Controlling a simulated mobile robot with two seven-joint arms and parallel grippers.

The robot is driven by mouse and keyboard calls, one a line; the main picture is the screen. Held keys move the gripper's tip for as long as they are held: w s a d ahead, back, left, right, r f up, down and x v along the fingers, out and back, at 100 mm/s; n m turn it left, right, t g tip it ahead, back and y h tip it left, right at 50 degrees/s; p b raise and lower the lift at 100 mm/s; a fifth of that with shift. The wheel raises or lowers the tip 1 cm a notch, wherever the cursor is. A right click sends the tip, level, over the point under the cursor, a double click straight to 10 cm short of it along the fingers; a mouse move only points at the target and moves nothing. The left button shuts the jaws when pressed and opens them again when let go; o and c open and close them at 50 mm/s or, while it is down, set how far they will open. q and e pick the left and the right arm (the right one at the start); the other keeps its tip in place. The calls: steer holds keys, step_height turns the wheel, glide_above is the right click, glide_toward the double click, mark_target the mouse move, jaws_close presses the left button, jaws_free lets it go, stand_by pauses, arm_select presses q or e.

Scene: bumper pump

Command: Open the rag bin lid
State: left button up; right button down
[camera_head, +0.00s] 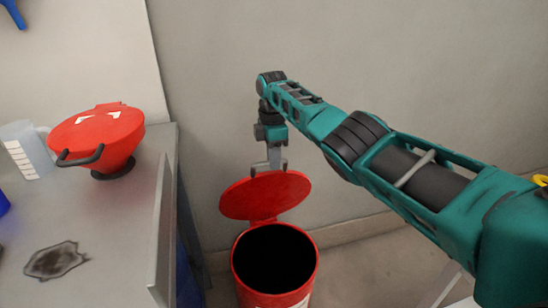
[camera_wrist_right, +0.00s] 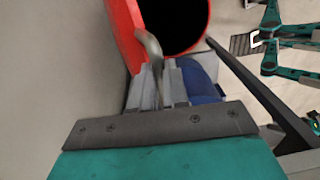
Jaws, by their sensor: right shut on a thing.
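The red rag bin (camera_head: 275,265) stands on the floor to the right of the counter, its dark inside showing. Its round red lid (camera_head: 265,195) is raised and tilted back at the rear of the rim, towards the wall. My right gripper (camera_head: 269,168) is at the upper edge of the lid. In the right wrist view, my right gripper (camera_wrist_right: 158,95) is shut on the grey curved lid handle (camera_wrist_right: 150,47), with the red lid (camera_wrist_right: 125,30) and the open bin mouth beyond. The left gripper is not in view.
A grey counter (camera_head: 110,215) fills the left side, with a red funnel-like container (camera_head: 100,140), a clear jug (camera_head: 28,150) and a dark stain on it. The wall is close behind the bin. Floor shows to the bin's right.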

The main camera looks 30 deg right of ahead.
steer(key=c, duration=1.3)
jaws_free()
steer(key=shift+f, duration=0.7)
steer(key=shift+c, duration=0.2)
steer(key=shift+o, duration=1.1)
steer(key=shift+r, duration=0.2)
steer(key=shift+w+r, duration=0.1)
step_height(320, 180, up, 13)
steer(key=p, duration=0.3)
steer(key=shift+w, duration=0.4)
steer(key=shift+d+f, duration=0.1)
steer(key=shift+f, duration=0.1)
